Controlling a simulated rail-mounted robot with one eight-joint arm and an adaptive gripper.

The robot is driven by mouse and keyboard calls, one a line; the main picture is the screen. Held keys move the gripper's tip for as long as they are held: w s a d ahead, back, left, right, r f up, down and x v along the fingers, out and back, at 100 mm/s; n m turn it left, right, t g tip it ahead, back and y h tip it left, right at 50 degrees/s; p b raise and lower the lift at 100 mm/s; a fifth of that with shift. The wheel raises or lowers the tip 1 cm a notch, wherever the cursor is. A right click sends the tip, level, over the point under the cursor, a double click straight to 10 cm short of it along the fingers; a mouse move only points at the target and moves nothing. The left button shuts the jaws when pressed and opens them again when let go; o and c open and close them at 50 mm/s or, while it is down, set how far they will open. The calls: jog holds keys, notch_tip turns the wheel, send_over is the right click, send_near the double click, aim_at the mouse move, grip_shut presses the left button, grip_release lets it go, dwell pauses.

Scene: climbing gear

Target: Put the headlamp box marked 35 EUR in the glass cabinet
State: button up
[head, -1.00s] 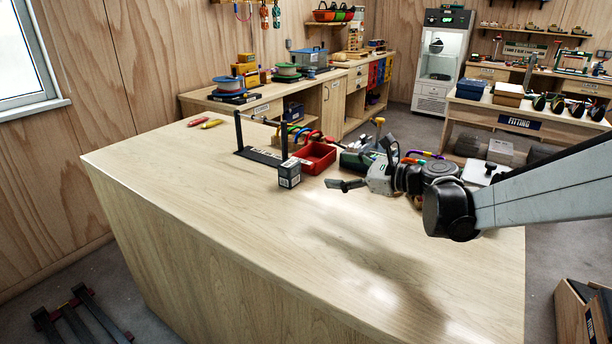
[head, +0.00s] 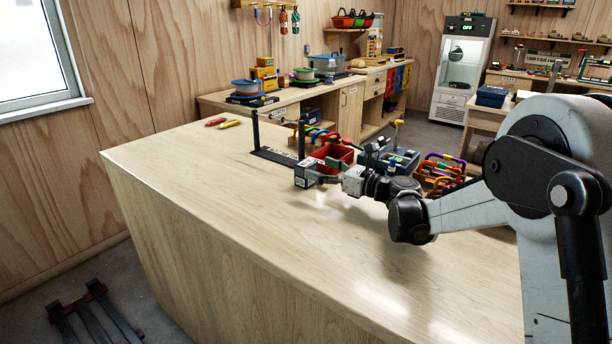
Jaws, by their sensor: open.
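A small dark grey box (head: 304,176) with a pale label stands on the wooden counter, in front of the black rack. Its print is too small to read, so I cannot tell whether it is marked 35 EUR. My gripper (head: 323,173) is open, low over the counter, with its fingers pointing left at the box's right side. I cannot tell whether the fingers touch it or reach around it. The glass cabinet (head: 462,68), white with a dark top panel and a lit green display, stands at the back right. Its door looks shut.
A red bin (head: 333,156) sits right behind the box and gripper. The black rack (head: 272,155) with uprights stands to the left. The counter's front (head: 260,215) is clear.

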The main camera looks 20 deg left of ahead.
aim_at(312, 167)
jog(key=x, duration=0.3)
jog(key=b+x, duration=0.1)
jog(key=shift+w+a+f, duration=0.1)
jog(key=shift+a+f, duration=0.3)
jog(key=shift+w+a, duration=0.15)
jog(key=shift+a, duration=0.25)
jog(key=shift+c, duration=0.3)
jog(key=shift+r, duration=0.1)
jog(key=c, duration=1.4)
